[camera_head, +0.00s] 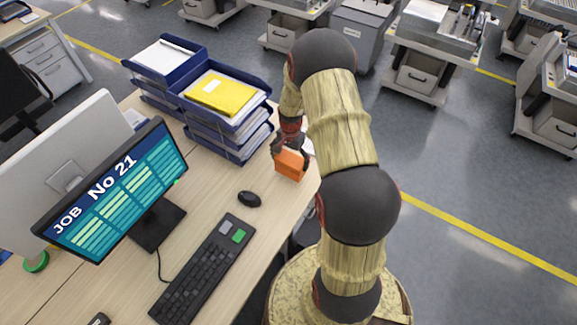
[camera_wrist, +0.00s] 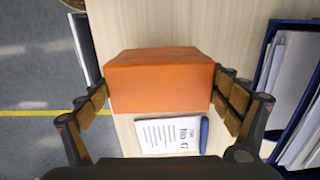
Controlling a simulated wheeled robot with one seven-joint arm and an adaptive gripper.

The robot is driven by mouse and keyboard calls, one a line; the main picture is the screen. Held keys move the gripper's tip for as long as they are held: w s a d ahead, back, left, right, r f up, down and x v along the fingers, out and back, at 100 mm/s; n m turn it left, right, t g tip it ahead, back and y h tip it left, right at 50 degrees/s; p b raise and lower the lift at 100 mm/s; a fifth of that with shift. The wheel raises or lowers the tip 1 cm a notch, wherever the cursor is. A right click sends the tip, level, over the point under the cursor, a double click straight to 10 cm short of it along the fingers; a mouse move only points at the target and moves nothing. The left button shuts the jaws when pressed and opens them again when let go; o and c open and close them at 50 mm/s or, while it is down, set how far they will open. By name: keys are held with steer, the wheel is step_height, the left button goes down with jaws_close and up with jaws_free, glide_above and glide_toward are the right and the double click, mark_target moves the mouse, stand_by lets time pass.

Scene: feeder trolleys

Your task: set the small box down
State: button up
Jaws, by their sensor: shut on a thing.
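The small box (camera_head: 290,165) is orange and shows at the desk's right edge in the head view. In the wrist view the box (camera_wrist: 160,82) fills the middle, between the two fingers. My gripper (camera_head: 283,150) is shut on it, with a finger pad against each side; the gripper also shows in the wrist view (camera_wrist: 162,92). The box is over the wooden desk (camera_head: 215,185). I cannot tell whether its underside touches the desk top.
A printed card (camera_wrist: 168,134) with a blue pen-like item lies beside the box. Blue paper trays (camera_head: 235,125) stand to the left of the gripper. A mouse (camera_head: 249,199), a keyboard (camera_head: 205,270) and a monitor (camera_head: 120,190) are on the desk. Trolleys stand behind on the floor.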

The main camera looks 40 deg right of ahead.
steer(key=shift+w+a+f, duration=0.1)
steer(key=shift+w+f, duration=0.15)
steer(key=shift+f, duration=0.75)
steer(key=shift+w+f, duration=0.2)
steer(key=shift+f, duration=0.8)
steer(key=shift+f+b, duration=0.15)
steer(key=shift+b, duration=0.2)
steer(key=o, duration=1.2)
